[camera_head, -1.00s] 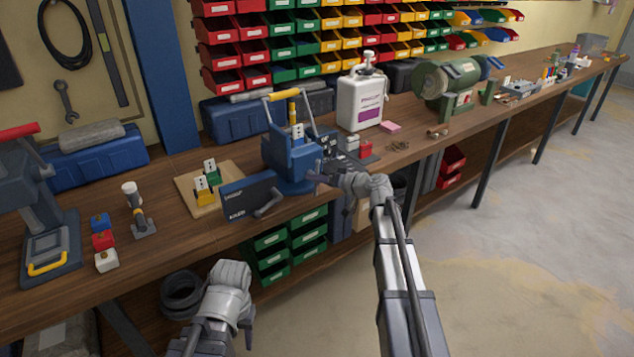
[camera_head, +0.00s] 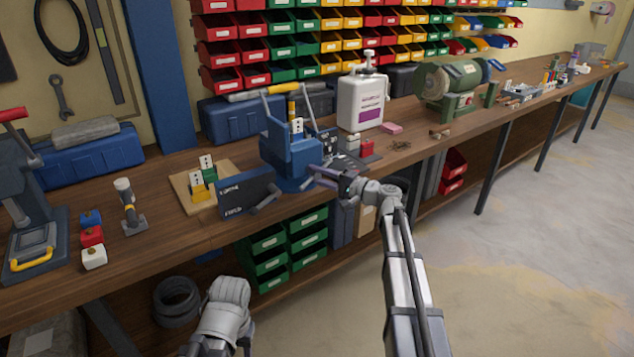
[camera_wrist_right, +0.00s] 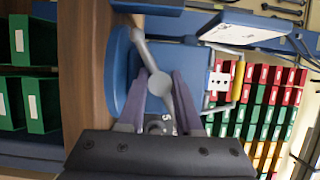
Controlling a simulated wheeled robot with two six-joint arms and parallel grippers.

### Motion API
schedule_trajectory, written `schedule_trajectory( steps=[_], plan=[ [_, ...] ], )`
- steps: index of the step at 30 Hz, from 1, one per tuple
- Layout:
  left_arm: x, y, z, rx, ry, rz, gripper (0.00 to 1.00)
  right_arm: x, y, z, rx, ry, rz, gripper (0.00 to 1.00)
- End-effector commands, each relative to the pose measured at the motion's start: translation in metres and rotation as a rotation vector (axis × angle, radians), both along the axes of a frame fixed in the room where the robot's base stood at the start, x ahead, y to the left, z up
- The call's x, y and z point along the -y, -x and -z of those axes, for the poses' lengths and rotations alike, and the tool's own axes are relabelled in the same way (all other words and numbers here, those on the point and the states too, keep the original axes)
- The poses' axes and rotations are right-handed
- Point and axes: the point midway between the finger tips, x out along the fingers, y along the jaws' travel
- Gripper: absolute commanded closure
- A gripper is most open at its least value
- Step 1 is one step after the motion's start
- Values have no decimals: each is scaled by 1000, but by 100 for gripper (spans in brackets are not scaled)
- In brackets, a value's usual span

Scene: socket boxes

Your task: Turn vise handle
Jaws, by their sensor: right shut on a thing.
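The blue vise (camera_head: 288,152) stands on a round blue base at the bench's front edge, with a wide yellow-gripped bar (camera_head: 264,91) above it. Its grey handle bar (camera_head: 264,202) sticks out low at the front, slanting down to the left. In the right wrist view the handle (camera_wrist_right: 158,83) shows a round hub between the two purple fingers. My right gripper (camera_head: 318,177), also in the wrist view (camera_wrist_right: 164,88), is shut on the handle near this hub. My left arm's wrist shows at the bottom of the head view; its fingers are hidden.
A dark lettered panel (camera_head: 247,191) stands left of the vise. A wooden board with socket boxes (camera_head: 180,190) lies further left. A white jug (camera_head: 362,103) and a green grinder (camera_head: 446,85) stand to the right. Green drawers (camera_head: 268,257) are below the bench.

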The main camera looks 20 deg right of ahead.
Motion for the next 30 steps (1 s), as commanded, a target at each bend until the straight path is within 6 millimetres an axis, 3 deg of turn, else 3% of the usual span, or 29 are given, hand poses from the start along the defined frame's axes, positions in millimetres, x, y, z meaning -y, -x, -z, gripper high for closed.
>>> schedule_trajectory(
  steps=[1,12,30],
  plan=[
    [0,0,9,0,0,0,50,1,3,7,-18,-37,0,100],
    [0,0,35,0,0,0,50,0,3,6,-129,-340,1,100],
    [0,0,52,0,0,0,50,0,3,3,-215,-581,1,100]
  ],
)
